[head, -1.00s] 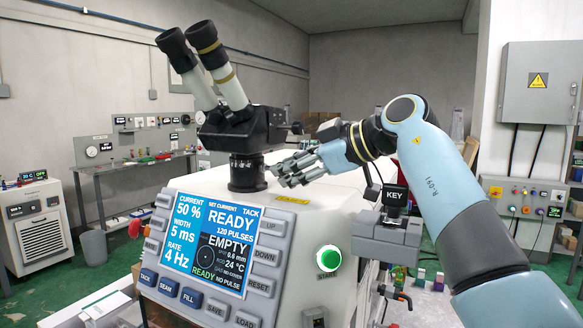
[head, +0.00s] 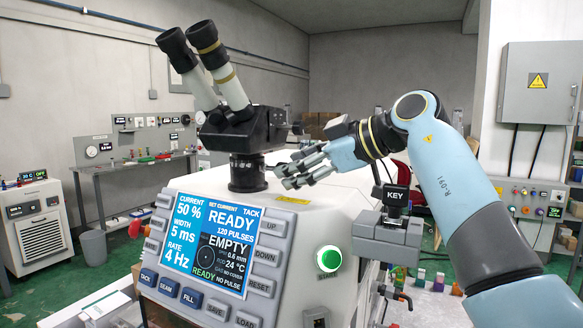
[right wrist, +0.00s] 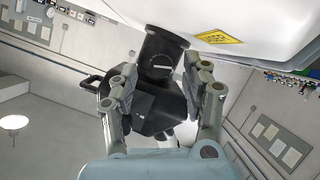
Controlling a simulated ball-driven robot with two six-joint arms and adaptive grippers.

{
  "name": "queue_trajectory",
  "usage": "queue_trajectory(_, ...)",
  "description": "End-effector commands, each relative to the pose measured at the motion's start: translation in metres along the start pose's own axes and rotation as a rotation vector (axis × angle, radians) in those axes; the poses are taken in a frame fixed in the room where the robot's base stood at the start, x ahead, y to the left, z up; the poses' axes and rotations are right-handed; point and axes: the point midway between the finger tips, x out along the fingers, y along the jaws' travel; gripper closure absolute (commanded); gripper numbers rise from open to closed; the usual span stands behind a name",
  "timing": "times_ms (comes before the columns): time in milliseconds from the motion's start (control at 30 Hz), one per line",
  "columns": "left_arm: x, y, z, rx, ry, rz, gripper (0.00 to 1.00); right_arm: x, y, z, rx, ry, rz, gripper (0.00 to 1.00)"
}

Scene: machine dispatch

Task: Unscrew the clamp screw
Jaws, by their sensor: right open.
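The microscope (head: 238,130) stands on top of the white machine, on a black cylinder (head: 247,172). My right gripper (head: 283,176) is open and empty, just right of that cylinder, with its fingers pointing left at it. In the right wrist view my two fingers (right wrist: 163,70) stand apart, left and right of the black microscope column. A round dark face with a white line (right wrist: 162,62) shows on the column between the fingertips. I cannot tell whether this face is the clamp screw, or whether a finger touches it. My left gripper is out of view.
The machine's front panel has a screen (head: 210,243) reading "READY" and "EMPTY", and a lit green button (head: 328,259). A block labelled KEY (head: 396,196) stands below my right forearm. A yellow warning label (right wrist: 218,37) is on the white housing near my fingers.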

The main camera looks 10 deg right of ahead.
Motion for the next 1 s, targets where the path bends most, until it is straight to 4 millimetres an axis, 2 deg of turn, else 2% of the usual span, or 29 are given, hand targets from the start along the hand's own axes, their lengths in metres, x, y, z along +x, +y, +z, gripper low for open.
queue_trajectory(300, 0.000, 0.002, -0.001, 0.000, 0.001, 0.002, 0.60, -0.070, 0.001, 0.002, -0.005, -0.005, 0.002, 0.52)
queue_trajectory(500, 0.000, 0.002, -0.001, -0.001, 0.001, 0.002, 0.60, -0.099, 0.000, 0.001, -0.002, -0.003, 0.000, 0.52)
queue_trajectory(633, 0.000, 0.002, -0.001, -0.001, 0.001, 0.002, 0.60, -0.105, 0.000, 0.000, -0.002, -0.002, -0.001, 0.52)
queue_trajectory(1000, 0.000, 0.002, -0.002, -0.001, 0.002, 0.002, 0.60, -0.106, 0.000, 0.001, -0.002, -0.003, 0.000, 0.52)
